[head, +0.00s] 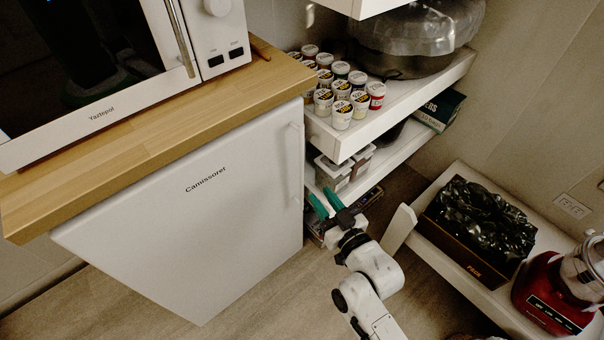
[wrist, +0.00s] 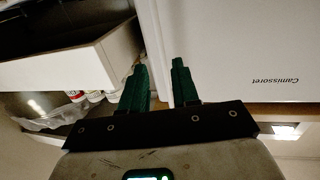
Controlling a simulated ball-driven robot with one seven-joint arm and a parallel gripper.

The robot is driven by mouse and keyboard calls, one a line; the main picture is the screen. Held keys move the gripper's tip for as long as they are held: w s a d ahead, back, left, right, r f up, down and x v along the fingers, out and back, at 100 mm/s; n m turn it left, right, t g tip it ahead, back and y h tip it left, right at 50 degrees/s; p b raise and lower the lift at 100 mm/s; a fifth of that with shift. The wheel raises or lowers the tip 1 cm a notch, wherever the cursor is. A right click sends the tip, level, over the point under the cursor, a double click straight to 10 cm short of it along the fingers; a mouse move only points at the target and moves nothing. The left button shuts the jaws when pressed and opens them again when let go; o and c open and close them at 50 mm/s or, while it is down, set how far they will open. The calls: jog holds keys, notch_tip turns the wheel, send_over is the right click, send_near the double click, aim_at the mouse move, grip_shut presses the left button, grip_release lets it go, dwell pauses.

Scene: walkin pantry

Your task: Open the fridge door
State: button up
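The white fridge (head: 190,220) stands under the wooden counter, with its door closed and "Camissoret" on the front. A slim white vertical handle (head: 297,165) is on the door's right edge. In the wrist view the fridge front (wrist: 240,50) fills the upper right, with its lettering upside down. My gripper (head: 320,194) is just right of the handle's lower part, its green fingers apart with nothing visible held. In the wrist view the gripper (wrist: 159,64) points toward the door's edge. I cannot tell whether a finger touches the handle.
A white shelf (head: 350,145) with several small tubs is close behind and above my gripper. A low white bench (head: 455,255) with a box holding a black bag and a red blender stands right. A microwave (head: 110,70) sits on the counter. Floor before the fridge is clear.

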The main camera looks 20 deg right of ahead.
aim_at(303, 171)
jog(key=w, duration=0.3)
jog(key=w+b, duration=0.1)
jog(key=w, duration=0.3)
jog(key=w+a, duration=0.1)
jog(key=w, duration=0.2)
jog(key=shift+w+a+b, duration=0.1)
jog(key=shift+w+b, duration=0.2)
jog(key=shift+b, duration=0.1)
jog(key=shift+c, duration=0.4)
grip_shut()
